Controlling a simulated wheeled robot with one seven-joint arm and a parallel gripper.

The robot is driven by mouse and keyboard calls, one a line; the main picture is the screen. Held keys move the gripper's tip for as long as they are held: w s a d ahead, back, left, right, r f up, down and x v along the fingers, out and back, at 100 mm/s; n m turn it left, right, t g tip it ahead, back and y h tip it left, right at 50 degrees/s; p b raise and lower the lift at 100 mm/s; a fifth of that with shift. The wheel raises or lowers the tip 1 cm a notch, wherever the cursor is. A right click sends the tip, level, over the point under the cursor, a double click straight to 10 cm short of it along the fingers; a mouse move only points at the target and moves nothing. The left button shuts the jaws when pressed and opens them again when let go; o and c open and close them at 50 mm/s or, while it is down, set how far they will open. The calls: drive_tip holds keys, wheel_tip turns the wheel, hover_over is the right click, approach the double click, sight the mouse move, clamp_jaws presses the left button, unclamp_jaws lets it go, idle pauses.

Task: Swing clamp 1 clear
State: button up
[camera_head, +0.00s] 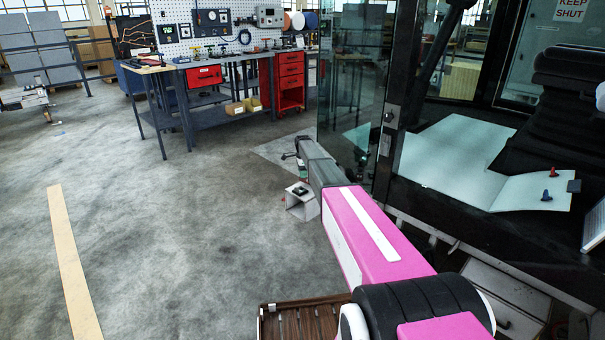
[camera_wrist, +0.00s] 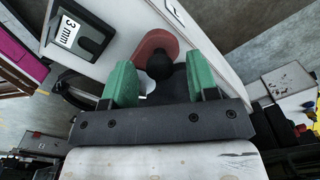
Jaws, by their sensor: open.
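In the wrist view my gripper (camera_wrist: 161,80) has its two green fingertips apart. A dark rounded knob or lever end (camera_wrist: 159,64) shows between them, in front of a dull red rounded pad (camera_wrist: 155,44). This may be part of clamp 1, but no number shows on it. I cannot tell whether the fingers touch the dark part. Its lower portion is hidden behind the gripper body. In the head view my pink arm reaches forward beside the glass door, and its far end is too small to show the clamp clearly.
A black block labelled "3 mm" (camera_wrist: 80,30) lies on a pale surface (camera_wrist: 120,18) at upper left in the wrist view. A workbench (camera_head: 215,70) stands behind.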

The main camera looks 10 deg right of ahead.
clamp_jaws()
drive_tip(key=shift+w+d+m, duration=0.35)
drive_tip(key=shift+d+m, duration=0.05)
drive_tip(key=shift+m, duration=0.6)
unclamp_jaws()
wheel_tip(320, 180, up, 11)
drive_tip(key=shift+f, duration=0.1)
